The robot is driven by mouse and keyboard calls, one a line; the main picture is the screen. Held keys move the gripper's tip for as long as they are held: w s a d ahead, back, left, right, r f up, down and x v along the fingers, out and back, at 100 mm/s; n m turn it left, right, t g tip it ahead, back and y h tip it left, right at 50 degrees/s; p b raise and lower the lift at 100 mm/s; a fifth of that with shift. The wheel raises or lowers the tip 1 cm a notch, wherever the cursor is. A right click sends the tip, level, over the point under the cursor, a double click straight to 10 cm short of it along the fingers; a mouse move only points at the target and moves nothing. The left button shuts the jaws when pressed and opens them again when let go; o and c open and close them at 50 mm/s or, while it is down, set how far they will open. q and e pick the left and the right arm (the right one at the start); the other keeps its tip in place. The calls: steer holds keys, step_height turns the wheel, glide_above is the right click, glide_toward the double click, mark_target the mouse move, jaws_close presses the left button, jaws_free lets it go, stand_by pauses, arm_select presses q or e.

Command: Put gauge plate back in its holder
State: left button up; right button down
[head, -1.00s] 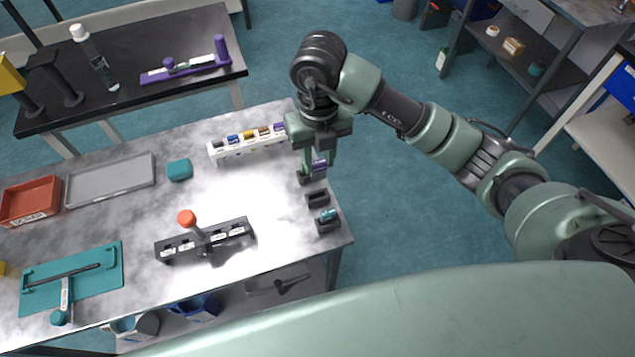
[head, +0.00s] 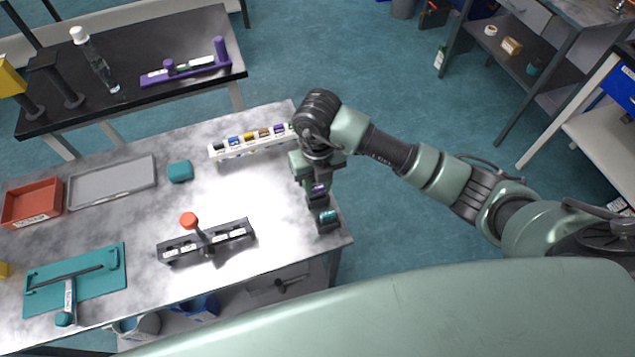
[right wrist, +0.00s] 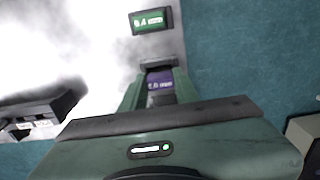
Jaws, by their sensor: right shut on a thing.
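The gauge plate (head: 319,189) is purple with a white label. My right gripper (head: 314,181) is shut on it at the table's right end. In the right wrist view the plate (right wrist: 160,85) sits between the fingers, its label ending in "mm". A small dark holder (head: 317,201) is right at the plate's lower edge, and its dark rim also shows in the right wrist view (right wrist: 158,62). I cannot tell whether the plate is inside the holder or just above it. My left gripper is not in view.
A similar dark holder (head: 328,226) with a green-teal plate (head: 328,215) stands close by. A white rack (head: 240,150) of coloured pieces is behind left. A dark stand (head: 215,240) with an orange-topped handle is further left. The table's right edge is near.

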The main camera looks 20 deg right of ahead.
mark_target(317, 187)
steer(key=c, duration=1.1)
jaws_free()
steer(key=shift+f, duration=0.15)
steer(key=shift+o, duration=0.2)
step_height(317, 187, up, 12)
steer(key=b, duration=0.1)
steer(key=shift+r+b, duration=0.2)
steer(key=shift+b, duration=0.1)
